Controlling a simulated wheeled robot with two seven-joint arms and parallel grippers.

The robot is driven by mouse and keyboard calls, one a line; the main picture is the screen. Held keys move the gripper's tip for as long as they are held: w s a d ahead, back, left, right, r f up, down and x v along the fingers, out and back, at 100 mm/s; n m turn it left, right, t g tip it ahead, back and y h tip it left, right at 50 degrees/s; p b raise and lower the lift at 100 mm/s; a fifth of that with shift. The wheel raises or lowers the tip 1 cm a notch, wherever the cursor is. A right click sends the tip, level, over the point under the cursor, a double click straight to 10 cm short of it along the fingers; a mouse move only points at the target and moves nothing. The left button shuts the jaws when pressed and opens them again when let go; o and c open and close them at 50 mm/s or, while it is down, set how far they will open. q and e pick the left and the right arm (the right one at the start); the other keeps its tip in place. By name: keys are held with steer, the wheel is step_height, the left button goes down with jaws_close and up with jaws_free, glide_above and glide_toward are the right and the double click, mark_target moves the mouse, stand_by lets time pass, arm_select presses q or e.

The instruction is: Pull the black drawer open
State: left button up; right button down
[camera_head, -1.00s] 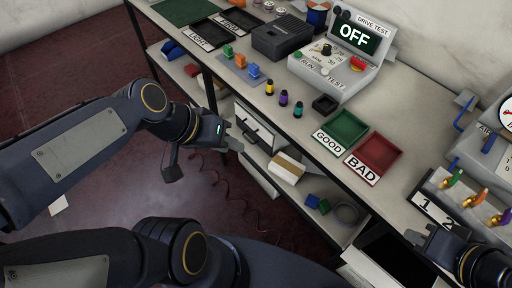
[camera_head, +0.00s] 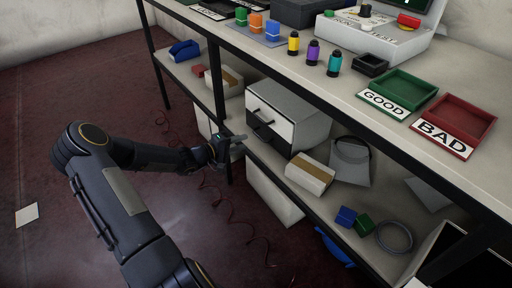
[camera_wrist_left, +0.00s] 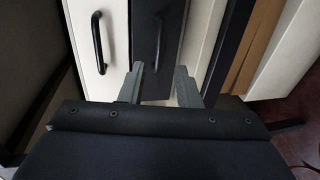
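The grey drawer cabinet (camera_head: 306,106) stands on the lower shelf under the table. Its upper drawer front is white with a black handle (camera_head: 264,117). The black drawer (camera_head: 268,133) is below it, looks shut and has a dark handle. My left gripper (camera_head: 235,143) is just in front of the black drawer, its fingers pointing at it. In the left wrist view the gripper (camera_wrist_left: 160,85) is open, with the black drawer's front (camera_wrist_left: 146,20) beyond and the handle between the fingertips. Contact with the handle cannot be told. My right gripper is out of view.
A table leg (camera_head: 217,85) stands close to my left gripper. A tan and white box (camera_head: 309,174), blue and green blocks (camera_head: 362,223) and a grey ring (camera_head: 394,238) lie on the shelf. The table top edge overhangs. Open floor lies left.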

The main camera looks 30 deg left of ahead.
arm_select(q)
steer(key=b+x, duration=0.1)
steer(key=x, duration=0.6)
steer(key=shift+w+d+b, duration=0.1)
steer(key=shift+w+b, duration=0.05)
steer(key=shift+b, duration=0.2)
jaws_close()
